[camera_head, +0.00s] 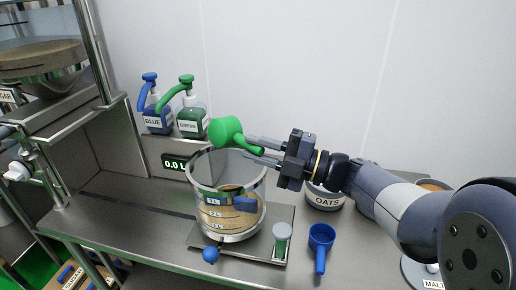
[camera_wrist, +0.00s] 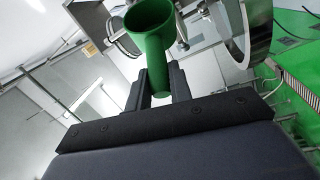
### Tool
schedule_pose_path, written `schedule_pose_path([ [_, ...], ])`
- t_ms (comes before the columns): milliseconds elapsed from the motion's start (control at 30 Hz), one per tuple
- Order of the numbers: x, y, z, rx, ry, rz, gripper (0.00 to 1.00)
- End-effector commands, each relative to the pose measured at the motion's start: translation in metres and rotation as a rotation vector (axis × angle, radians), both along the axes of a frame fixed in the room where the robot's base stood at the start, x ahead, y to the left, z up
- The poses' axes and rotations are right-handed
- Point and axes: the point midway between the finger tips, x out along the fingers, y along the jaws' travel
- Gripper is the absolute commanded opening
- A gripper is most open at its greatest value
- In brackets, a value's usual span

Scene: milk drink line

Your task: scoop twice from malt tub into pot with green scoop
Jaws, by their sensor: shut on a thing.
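My gripper (camera_head: 257,149) is shut on the green scoop (camera_head: 230,132) by its handle. It holds the scoop above the clear pot (camera_head: 197,186), near its upper rim. In the wrist view the green scoop (camera_wrist: 151,24) sits between my gripper's fingers (camera_wrist: 156,85), its bowl away from the palm; I cannot tell what is inside it. The pot holds a tan content up to around its middle marks and stands on a metal plate. The malt tub (camera_head: 434,283) is at the lower right, partly hidden behind my arm, with tan content showing.
An oats tub (camera_head: 325,198) stands behind a blue scoop (camera_head: 320,247) on the steel counter. Blue (camera_head: 156,117) and green (camera_head: 192,122) pump bottles stand behind the pot, by a display (camera_head: 176,164) reading 0.0 L.

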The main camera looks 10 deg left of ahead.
Motion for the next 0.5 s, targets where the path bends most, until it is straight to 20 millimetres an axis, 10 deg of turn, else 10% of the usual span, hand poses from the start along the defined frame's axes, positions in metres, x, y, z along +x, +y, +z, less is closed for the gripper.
schedule_pose_path([
  [500, -0.0002, 0.0000, 0.0000, -0.024, -0.035, 0.000, 0.00],
])
